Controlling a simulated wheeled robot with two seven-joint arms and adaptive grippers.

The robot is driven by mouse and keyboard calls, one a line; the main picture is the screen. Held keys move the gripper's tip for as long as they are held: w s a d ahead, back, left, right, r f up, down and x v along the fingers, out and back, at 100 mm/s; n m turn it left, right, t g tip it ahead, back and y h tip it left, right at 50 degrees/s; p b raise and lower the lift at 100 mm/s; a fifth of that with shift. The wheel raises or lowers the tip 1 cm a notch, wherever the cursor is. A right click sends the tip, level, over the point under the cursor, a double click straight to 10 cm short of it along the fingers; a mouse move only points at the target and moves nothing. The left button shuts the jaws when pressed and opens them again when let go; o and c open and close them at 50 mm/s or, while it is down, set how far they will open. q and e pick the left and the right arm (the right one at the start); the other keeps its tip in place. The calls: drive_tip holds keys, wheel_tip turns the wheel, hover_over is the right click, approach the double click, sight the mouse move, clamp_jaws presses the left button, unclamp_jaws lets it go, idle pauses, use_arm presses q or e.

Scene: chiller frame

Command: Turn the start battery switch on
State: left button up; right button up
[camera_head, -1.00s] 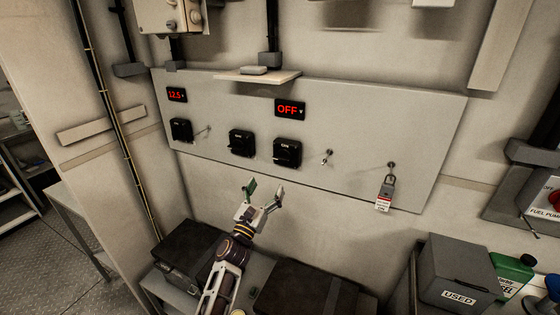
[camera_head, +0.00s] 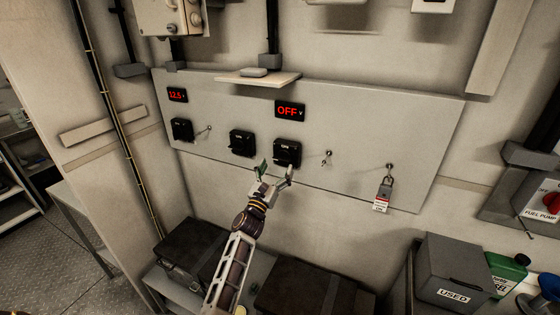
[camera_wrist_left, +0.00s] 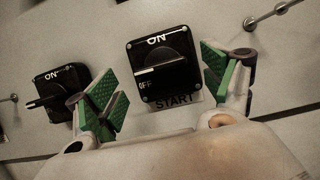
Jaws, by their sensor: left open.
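The start battery switch (camera_head: 287,153) is a black square rotary switch on the grey wall panel. In the left wrist view the start battery switch (camera_wrist_left: 162,64) has "ON" at the top, "OFF" at the lower left and a "START" label below. Its handle lies roughly level, with its left end near "OFF". My left gripper (camera_head: 276,172) is open, just below and in front of the switch. In the wrist view its green-padded fingers (camera_wrist_left: 165,88) stand on either side of the switch, apart from it. My right gripper is not in view.
Another black switch (camera_head: 242,143) sits close on the left, and a third (camera_head: 182,130) farther left. A red "OFF" display (camera_head: 289,110) is above. A small toggle (camera_head: 327,156) and a padlock with a tag (camera_head: 384,193) are to the right. Dark battery boxes (camera_head: 306,287) stand below.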

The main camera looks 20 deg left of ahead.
sight(280, 161)
use_arm(q)
drive_tip(key=shift+p+x, duration=0.35)
drive_tip(key=shift+x, duration=1.4)
drive_tip(key=c, duration=1)
